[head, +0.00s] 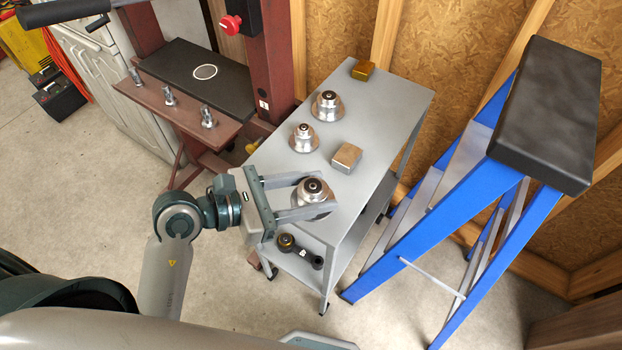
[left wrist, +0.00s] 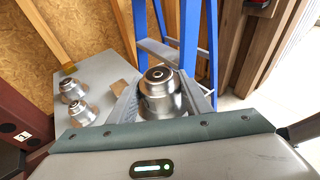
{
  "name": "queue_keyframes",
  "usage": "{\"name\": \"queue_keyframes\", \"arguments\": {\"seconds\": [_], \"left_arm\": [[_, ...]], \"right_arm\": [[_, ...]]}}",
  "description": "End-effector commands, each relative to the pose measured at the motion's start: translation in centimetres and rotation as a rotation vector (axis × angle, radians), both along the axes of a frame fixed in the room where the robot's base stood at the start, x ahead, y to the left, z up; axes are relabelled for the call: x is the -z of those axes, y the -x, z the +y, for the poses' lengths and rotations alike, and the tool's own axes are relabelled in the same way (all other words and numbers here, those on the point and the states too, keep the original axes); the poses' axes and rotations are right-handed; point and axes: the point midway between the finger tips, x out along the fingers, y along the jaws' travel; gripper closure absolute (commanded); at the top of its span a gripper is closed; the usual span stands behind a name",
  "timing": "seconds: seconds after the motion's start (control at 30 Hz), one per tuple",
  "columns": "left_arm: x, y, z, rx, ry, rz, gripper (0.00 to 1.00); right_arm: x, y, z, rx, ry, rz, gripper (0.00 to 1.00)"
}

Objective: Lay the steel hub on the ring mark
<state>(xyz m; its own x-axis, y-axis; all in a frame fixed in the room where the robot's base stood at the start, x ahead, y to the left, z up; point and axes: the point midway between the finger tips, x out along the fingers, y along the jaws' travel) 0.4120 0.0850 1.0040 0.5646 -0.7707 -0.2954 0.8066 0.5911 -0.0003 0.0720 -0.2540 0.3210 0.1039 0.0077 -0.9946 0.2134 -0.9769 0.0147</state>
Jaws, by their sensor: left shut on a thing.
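The ring mark (head: 205,72) is a pale circle on a black pad (head: 179,62) on the red frame, with nothing on it. My left gripper (head: 318,192) is shut on a silver steel hub (head: 312,189) at the near end of the grey cart's top. The hub is upright, one finger on each side. In the left wrist view the hub (left wrist: 160,92) sits between the fingers, its lower part hidden by the gripper body. I cannot tell if it touches the cart.
Upright studs (head: 169,96) stand along the red ledge before the pad. A blue stepladder (head: 440,200) stands right of the cart.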

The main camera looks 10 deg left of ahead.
Motion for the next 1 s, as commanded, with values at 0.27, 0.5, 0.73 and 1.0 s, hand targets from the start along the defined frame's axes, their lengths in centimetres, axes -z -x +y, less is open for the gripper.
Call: {"name": "queue_keyframes", "arguments": {"seconds": [0.27,0.5,0.73,1.0], "left_arm": [[-0.3,0.3,-0.2,-0.001,0.002,-0.004,1.00],[-0.3,0.2,-0.2,-0.001,0.002,-0.004,1.00],[-0.3,0.2,-0.1,0.000,0.002,-0.004,1.00],[-0.2,-1.6,1.9,0.011,-0.007,-0.003,1.00]], "right_arm": [[-0.4,0.5,-0.2,0.001,0.004,0.013,0.51],[-0.3,0.5,-0.2,0.001,0.004,0.013,0.51],[-0.3,0.5,-0.2,0.001,0.004,0.012,0.51],[-0.2,0.5,-0.2,0.001,0.003,0.012,0.51]]}}
